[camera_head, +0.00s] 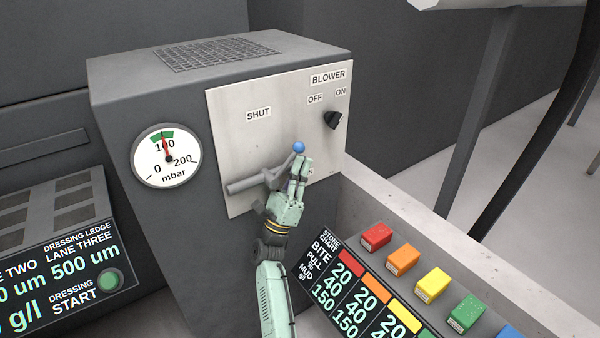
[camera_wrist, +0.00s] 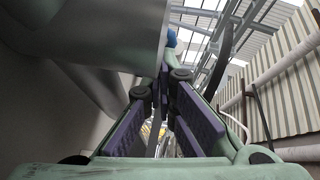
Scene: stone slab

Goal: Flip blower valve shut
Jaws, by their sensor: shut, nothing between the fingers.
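The blower valve is a grey lever (camera_head: 274,176) with a blue ball knob (camera_head: 299,147) at its upper right end. It sits on a pale metal panel (camera_head: 225,120) below a SHUT label (camera_head: 258,114). The lever slants up to the right, and a label beneath it is mostly hidden by my gripper. My gripper (camera_head: 305,160) is shut and empty, pointing up just right of and below the knob. Whether it touches the lever I cannot tell. In the wrist view a large grey shape fills the upper left, with the blue knob (camera_wrist: 171,38) just beyond my fingertips (camera_wrist: 165,72).
A black BLOWER switch (camera_head: 333,120) is right of the knob on the same panel. A pressure gauge (camera_head: 166,156) is left of the panel. Coloured blocks, such as a red one (camera_head: 376,235), line the ledge at lower right. A green button (camera_head: 110,280) is at lower left.

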